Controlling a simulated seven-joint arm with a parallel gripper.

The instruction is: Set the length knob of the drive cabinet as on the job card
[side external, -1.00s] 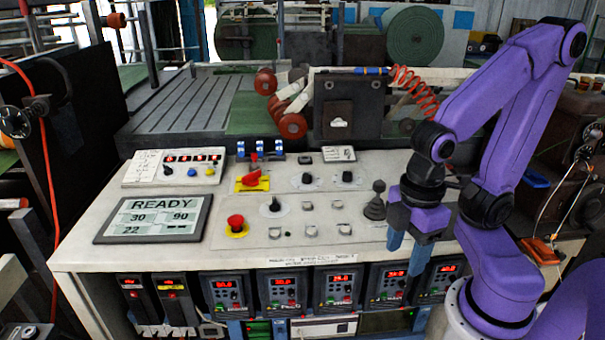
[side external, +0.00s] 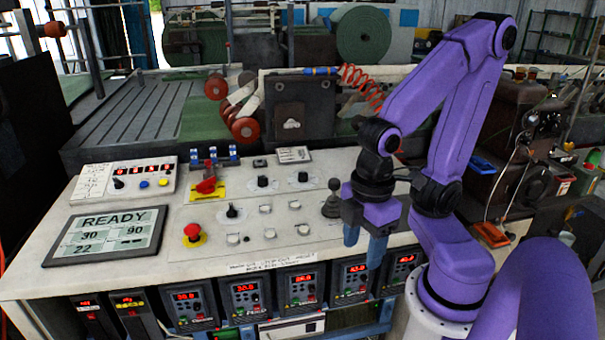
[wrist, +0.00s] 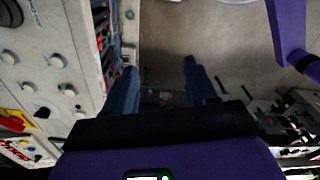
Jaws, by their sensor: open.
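My gripper (side external: 363,246) is open and empty, its two blue fingers pointing down at the right front edge of the control panel, right of the joystick (side external: 331,204). In the wrist view my gripper (wrist: 159,68) has floor between its fingers. Black knobs on the panel include a front one (side external: 232,212), a back one (side external: 263,181) and another to its right (side external: 303,177). Their labels are too small to read, so I cannot tell which is the length knob. A paper with writing (side external: 93,182) and a small card (side external: 293,155) are possible job cards; both are unreadable.
A display (side external: 110,234) reads READY, 30, 90, 22. A red mushroom button (side external: 193,231) and a red-handled switch (side external: 206,186) stand up from the panel (side external: 180,268). Drive units with red digits (side external: 246,296) sit below its front edge. The space above the panel's middle is clear.

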